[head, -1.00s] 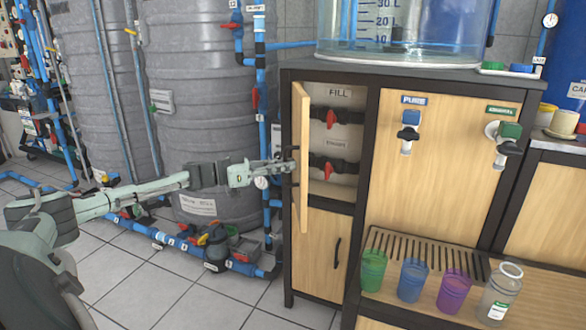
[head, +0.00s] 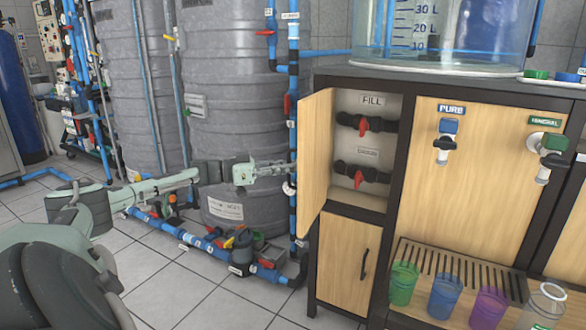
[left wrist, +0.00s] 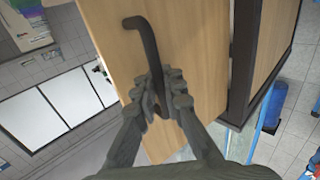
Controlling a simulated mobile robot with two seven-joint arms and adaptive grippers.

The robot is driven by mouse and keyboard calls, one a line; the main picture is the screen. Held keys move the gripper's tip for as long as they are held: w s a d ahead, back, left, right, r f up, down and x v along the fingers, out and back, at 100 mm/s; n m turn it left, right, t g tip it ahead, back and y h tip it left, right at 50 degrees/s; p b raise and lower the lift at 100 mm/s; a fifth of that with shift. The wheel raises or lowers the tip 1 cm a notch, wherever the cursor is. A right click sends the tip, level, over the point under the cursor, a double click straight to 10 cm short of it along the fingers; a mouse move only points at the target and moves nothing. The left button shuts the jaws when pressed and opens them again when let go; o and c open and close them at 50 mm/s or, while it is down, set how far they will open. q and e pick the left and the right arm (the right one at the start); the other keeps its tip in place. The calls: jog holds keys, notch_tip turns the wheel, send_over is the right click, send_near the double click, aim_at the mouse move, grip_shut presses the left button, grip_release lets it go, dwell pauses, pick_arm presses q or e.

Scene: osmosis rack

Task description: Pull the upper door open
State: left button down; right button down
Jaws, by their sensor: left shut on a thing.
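The upper door (head: 317,150) is a light wood panel standing open on the left side of the black-framed cabinet. Behind it the compartment shows two black valves with red handles, the upper one (head: 364,124) under a FILL label. My left gripper (head: 288,168) reaches the door's outer face from the left. In the left wrist view its fingers (left wrist: 160,92) are shut around the dark bent door handle (left wrist: 143,35), whose upper end sticks out above them. In the head view the handle is hidden behind the door. My right gripper is not in view.
The lower door (head: 345,265) with a dark handle is closed. Large grey tanks (head: 225,110) and a vertical blue pipe (head: 293,120) stand left, close to my arm. Blue floor pipes (head: 200,245) run below. Several colored cups stand on the drip grate (head: 455,270) at right.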

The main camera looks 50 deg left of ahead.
pick_arm(q)
jog(key=shift+f, duration=0.1)
jog(key=c, duration=1.6)
grip_release()
jog(key=shift+s, duration=0.1)
jog(key=v, duration=1.2)
jog(key=shift+d, duration=0.1)
